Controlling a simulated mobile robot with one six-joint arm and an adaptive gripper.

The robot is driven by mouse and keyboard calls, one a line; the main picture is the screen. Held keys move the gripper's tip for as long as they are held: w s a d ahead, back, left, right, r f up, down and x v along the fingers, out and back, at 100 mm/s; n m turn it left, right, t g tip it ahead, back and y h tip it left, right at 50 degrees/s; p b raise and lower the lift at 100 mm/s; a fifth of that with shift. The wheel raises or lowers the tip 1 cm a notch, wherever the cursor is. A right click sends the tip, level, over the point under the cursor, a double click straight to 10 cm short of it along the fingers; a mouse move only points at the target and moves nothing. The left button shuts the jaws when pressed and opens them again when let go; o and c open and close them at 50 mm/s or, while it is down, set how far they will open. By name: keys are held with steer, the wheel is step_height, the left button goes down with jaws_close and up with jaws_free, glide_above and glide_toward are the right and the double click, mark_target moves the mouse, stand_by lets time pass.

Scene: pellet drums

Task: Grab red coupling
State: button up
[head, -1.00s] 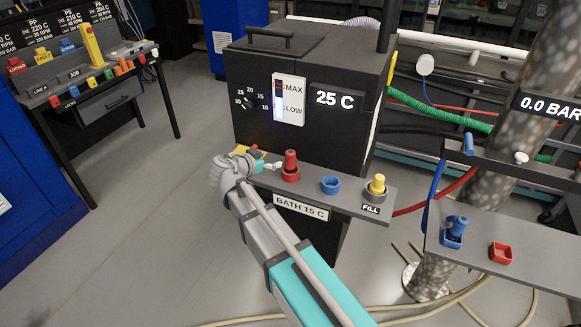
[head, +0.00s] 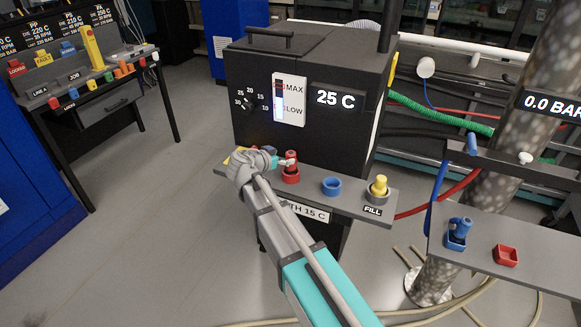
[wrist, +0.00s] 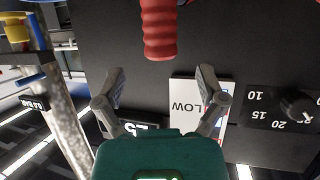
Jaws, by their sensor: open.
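The red coupling (head: 291,158) stands upright in a red holder (head: 290,176) on the grey shelf in front of the black bath unit. In the wrist view the red coupling (wrist: 158,30) shows at the top middle, ridged, just beyond the fingertips and roughly between their lines. My gripper (head: 282,162) is at its left side in the head view, very close to it. In the wrist view my gripper (wrist: 161,72) has its two fingers wide apart with nothing between them. Whether a finger touches the coupling, I cannot tell.
An empty-looking blue ring (head: 331,186) and a yellow coupling (head: 379,186) share the shelf to the right. The black bath unit (head: 300,90) rises right behind. A second shelf (head: 485,250) at the right bears a blue coupling (head: 459,230) and a red socket (head: 505,255).

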mark_target(288, 155)
steer(key=shift+b+x, duration=0.75)
steer(key=shift+x, duration=1.65)
steer(key=shift+r, duration=0.1)
jaws_close()
